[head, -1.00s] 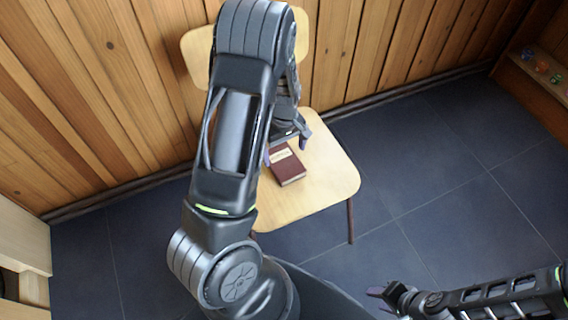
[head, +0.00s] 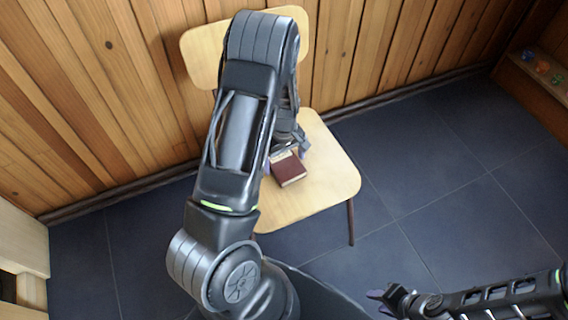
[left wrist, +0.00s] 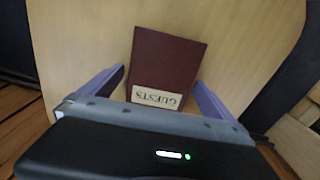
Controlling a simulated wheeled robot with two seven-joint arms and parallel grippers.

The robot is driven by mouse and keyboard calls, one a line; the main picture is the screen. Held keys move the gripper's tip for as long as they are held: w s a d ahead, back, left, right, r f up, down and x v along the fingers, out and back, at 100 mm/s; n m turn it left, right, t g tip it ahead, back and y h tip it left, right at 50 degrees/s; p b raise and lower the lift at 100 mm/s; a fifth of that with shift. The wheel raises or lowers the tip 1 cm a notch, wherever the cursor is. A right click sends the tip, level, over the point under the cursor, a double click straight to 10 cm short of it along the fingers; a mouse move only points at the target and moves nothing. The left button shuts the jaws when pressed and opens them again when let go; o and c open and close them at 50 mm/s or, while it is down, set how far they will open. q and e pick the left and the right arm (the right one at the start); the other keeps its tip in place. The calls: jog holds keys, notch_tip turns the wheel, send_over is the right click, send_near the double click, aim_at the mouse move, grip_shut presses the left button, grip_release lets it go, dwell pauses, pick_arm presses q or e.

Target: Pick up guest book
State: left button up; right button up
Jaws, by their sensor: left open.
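The guest book (head: 289,171) is a dark red book lying on the seat of a light wooden chair. In the left wrist view the guest book (left wrist: 170,62) shows its cover with a pale label reading "GUESTS" at the end nearer the gripper. My left gripper (head: 284,158) is over the book's far end, and my arm hides part of that area. In the left wrist view the open left gripper (left wrist: 160,88) has one purple finger on each side of the book, with small gaps. My right gripper (head: 384,297) is at the lower right, away from the chair; its jaw opening is unclear.
The chair seat (head: 325,185) is bare around the book. The chair's backrest (head: 199,58) stands near the wood-panelled wall. A wooden shelf (head: 540,80) with small coloured items is at the upper right. Dark tiled floor (head: 440,190) is clear to the right.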

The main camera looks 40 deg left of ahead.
aim_at(284, 161)
pick_arm(q)
jog(key=c, duration=1.6)
jog(key=shift+o, duration=0.2)
notch_tip(284, 161, up, 10)
jog(key=p, duration=0.2)
